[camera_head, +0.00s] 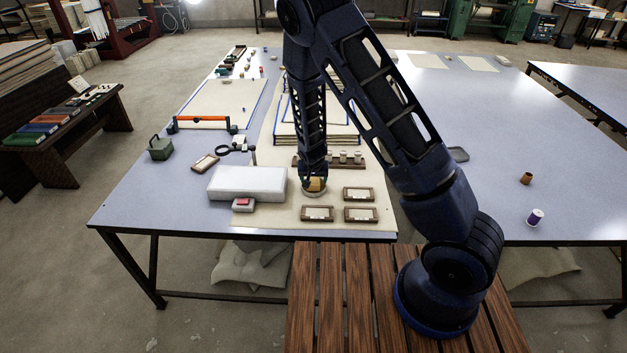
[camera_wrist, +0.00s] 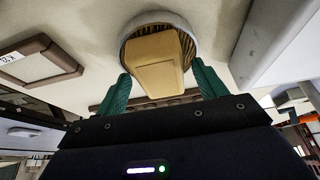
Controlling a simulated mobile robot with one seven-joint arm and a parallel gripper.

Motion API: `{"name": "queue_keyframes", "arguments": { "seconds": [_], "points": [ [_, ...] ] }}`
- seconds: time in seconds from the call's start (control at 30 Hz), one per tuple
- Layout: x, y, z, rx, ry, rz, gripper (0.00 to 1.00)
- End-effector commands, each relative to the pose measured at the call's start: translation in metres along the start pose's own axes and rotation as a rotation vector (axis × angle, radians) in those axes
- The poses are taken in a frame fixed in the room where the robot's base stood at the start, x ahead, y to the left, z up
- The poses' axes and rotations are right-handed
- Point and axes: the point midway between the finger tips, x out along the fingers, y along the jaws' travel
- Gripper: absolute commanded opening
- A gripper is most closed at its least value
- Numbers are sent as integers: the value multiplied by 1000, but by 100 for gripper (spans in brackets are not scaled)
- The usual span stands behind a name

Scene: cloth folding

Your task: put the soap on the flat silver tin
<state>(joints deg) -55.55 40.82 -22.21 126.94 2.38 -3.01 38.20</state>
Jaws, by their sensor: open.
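A tan block (camera_wrist: 156,62), which looks like the soap, lies over a round, shallow, pale grey dish (camera_wrist: 128,30), which looks like the flat silver tin. In the head view the tan block (camera_head: 316,185) and the round tin (camera_head: 315,194) show at the front of the cream mat, just below my gripper (camera_head: 314,180). In the wrist view my gripper (camera_wrist: 160,72) is open, with one green finger on each side of the block's near end. I cannot tell whether the fingers touch it. The underside of the block is hidden.
A white box (camera_head: 247,182) stands to the left, with a red block on a small white holder (camera_head: 243,204) before it. Wood-framed cards (camera_head: 317,213) lie to the right and in front. A rack with small pale pots (camera_head: 343,157) stands behind. The right tabletop is mostly clear.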

Motion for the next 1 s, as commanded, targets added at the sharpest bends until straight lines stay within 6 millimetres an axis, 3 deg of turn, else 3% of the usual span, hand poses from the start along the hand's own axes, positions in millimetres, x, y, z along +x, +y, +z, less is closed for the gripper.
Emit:
{"name": "queue_keyframes", "arguments": {
  "seconds": [0.6, 1.0],
  "points": [
    [-93, -2, 0, -2, 2, -4, 71],
    [-116, 0, 0, -1, 0, -1, 71]
  ]
}}
